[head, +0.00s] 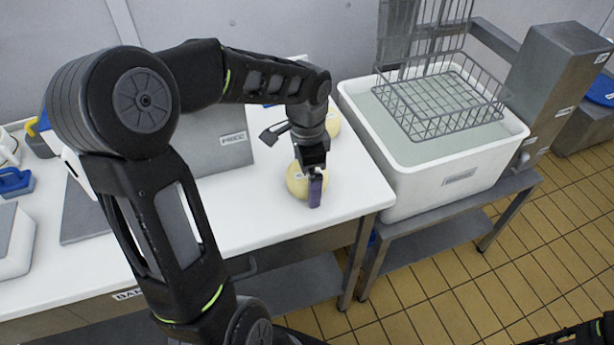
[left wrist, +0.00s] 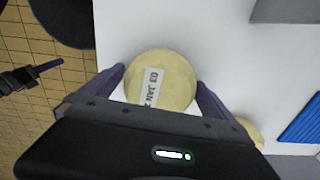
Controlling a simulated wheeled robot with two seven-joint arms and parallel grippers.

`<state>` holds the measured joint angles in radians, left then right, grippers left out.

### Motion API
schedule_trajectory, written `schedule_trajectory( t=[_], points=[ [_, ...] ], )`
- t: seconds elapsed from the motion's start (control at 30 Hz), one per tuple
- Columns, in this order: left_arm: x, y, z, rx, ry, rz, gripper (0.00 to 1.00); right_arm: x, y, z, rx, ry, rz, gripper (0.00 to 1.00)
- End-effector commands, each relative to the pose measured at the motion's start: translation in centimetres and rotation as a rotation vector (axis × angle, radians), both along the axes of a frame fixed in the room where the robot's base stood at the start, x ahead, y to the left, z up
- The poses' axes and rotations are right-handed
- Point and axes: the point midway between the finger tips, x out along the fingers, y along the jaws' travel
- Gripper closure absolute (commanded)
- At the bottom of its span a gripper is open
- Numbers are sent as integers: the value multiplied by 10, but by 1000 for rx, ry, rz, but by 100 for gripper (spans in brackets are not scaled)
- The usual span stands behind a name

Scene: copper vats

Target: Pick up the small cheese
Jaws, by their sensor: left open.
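A pale yellow round cheese (head: 295,183) lies on the white table near its right end, partly hidden by my left gripper (head: 313,192). In the left wrist view this cheese (left wrist: 176,72) has a white printed label and sits between the purple fingers of my left gripper (left wrist: 161,80). The fingers are open, one on each side of it; I cannot tell whether they touch it. A second cheese (head: 333,121) lies farther back, partly behind my arm; it also shows partly in the left wrist view (left wrist: 250,130). Which is smaller is unclear. My right gripper (left wrist: 40,72) shows small and dark at left.
The white table (head: 250,215) ends just right of the cheeses. Beyond it stands a white tub (head: 440,185) of liquid with a wire basket (head: 440,105). A grey labelled panel (head: 215,140) stands behind at left. The tiled floor in front is clear.

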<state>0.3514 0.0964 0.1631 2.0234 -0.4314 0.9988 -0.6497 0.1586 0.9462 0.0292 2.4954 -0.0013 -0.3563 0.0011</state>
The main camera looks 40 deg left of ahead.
Motion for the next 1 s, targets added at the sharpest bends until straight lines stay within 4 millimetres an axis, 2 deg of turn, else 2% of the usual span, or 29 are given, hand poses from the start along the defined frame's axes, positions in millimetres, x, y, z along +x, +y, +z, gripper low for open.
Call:
schedule_trajectory(
  t=[0.3,1.0],
  points=[
    [0,0,0,0,0,0,1,0,0,0,0,0,0,64],
    [0,0,0,0,0,0,58,0,0,0,0,0,0,64]
  ],
)
